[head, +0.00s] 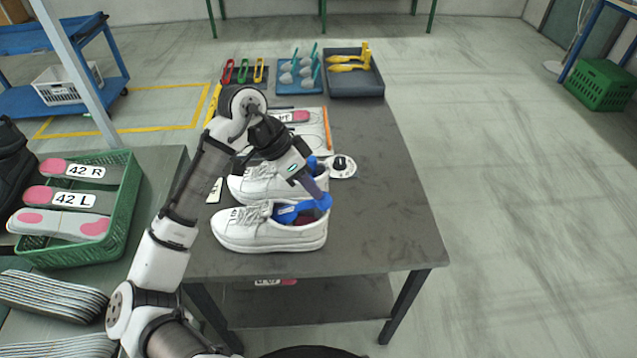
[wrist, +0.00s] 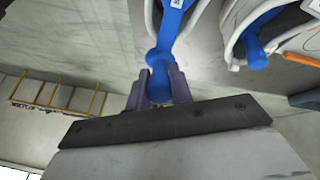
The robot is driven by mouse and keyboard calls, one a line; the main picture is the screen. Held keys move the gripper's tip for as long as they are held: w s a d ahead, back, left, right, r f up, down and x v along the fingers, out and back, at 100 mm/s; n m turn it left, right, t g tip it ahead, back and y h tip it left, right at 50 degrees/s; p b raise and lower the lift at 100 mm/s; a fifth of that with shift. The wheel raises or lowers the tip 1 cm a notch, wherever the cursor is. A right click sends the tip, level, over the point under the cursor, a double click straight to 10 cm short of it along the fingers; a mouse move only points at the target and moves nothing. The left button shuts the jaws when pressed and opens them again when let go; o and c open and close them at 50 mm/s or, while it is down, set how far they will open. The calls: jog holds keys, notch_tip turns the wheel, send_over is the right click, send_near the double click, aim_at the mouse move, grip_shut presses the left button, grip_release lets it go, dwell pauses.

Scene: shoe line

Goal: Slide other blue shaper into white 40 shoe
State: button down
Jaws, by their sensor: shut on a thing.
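Two white sneakers stand side by side on the dark table, toes to the left. The near white shoe (head: 255,235) has a blue shaper (head: 293,211) lying in its opening, its heel knob at the right end. My gripper (head: 322,196) is above that shoe's heel, shut on the knob. In the wrist view the purple fingers (wrist: 159,92) flank the blue shaper's knob (wrist: 157,60), and its front runs into the shoe. The far white shoe (head: 258,183) also holds a blue shaper (wrist: 262,35); my arm partly hides it. The shaper's front ends are hidden.
At the table's back stand a blue tray (head: 296,90) with grey and teal shapers and a dark tray (head: 352,88) with yellow ones. A green crate of insoles (head: 122,210) is at left. The table's right side is clear.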

aim_at(301, 201)
jog(key=shift+w+a+f+b, duration=0.1)
jog(key=shift+a+f+b, duration=0.35)
jog(key=shift+a, duration=0.4)
jog(key=shift+a+f, duration=0.25)
jog(key=shift+f, duration=0.25)
jog(key=shift+d+f+y+b, duration=0.2)
jog(key=shift+f+y+b, duration=0.15)
jog(key=shift+f+y, duration=0.2)
jog(key=shift+d+f+y+b, duration=0.2)
jog(key=shift+f+y+b, duration=0.1)
jog(key=shift+f+y, duration=0.25)
jog(key=shift+a+f+y+b, duration=0.1)
jog(key=shift+f+y+b, duration=0.2)
jog(key=shift+f+y, duration=0.35)
jog(key=c, duration=1.2)
grip_release()
jog(key=shift+o, duration=0.2)
jog(key=shift+r, duration=0.1)
